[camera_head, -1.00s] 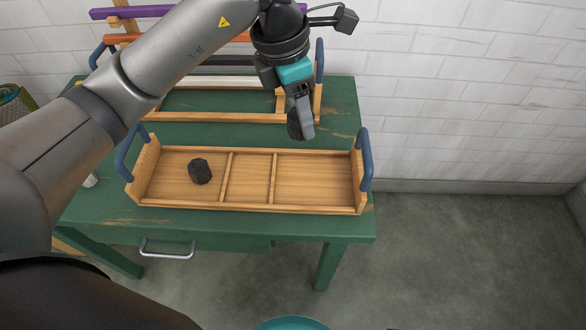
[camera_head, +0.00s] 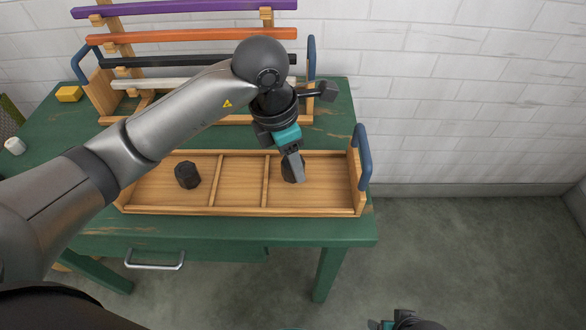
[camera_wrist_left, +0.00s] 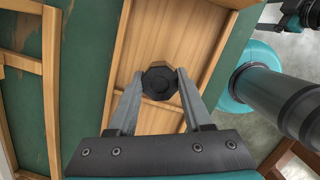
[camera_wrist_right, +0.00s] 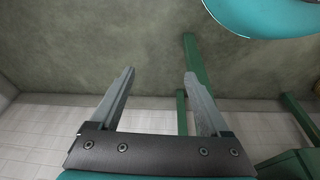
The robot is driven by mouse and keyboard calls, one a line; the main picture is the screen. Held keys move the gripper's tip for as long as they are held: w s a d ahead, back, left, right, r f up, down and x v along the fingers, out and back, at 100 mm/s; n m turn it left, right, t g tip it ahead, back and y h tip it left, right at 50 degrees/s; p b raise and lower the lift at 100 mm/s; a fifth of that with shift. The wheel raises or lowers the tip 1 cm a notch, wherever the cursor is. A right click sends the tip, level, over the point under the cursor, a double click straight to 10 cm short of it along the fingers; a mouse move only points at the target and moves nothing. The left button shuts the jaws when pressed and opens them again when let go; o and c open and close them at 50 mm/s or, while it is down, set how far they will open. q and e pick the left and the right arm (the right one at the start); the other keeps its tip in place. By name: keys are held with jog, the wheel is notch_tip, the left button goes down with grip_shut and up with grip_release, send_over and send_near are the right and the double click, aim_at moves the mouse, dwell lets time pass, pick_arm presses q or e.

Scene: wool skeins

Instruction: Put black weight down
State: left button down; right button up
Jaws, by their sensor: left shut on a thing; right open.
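My left gripper (camera_head: 296,170) is shut on a black weight (camera_head: 289,172), a dark faceted block. The weight is in or just over the right compartment of the wooden tray (camera_head: 240,211); I cannot tell whether it touches the floor. In the left wrist view the weight (camera_wrist_left: 159,83) sits between the two fingertips (camera_wrist_left: 160,80), with bare wood around it. A second black weight (camera_head: 187,175) stands in the tray's left compartment. The middle compartment is empty. My right gripper (camera_wrist_right: 160,85) is open and empty in the right wrist view, over the floor.
The tray lies on a green table (camera_head: 330,229) and has blue end handles (camera_head: 361,160). Behind it stands a wooden rack with purple, orange, black and white bars (camera_head: 190,37). A yellow block (camera_head: 69,94) and a white object (camera_head: 15,146) are at the left.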

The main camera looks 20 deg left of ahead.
aim_at(283, 164)
pick_arm(q)
jog(key=shift+x, duration=1)
jog(key=shift+s+a+f, duration=0.1)
jog(key=shift+a, duration=0.05)
pick_arm(e)
jog(key=shift+w+r, duration=0.4)
jog(key=shift+r, duration=0.4)
pick_arm(q)
jog(key=shift+f+b, duration=0.2)
jog(key=shift+b, duration=0.2)
pick_arm(e)
jog(key=shift+a+r, duration=0.1)
jog(key=shift+r, duration=0.1)
pick_arm(q)
jog(key=shift+c, duration=1.6)
grip_release()
pick_arm(e)
jog(key=shift+w, duration=0.1)
pick_arm(q)
jog(key=shift+r, duration=0.1)
pick_arm(e)
jog(key=shift+r, duration=0.1)
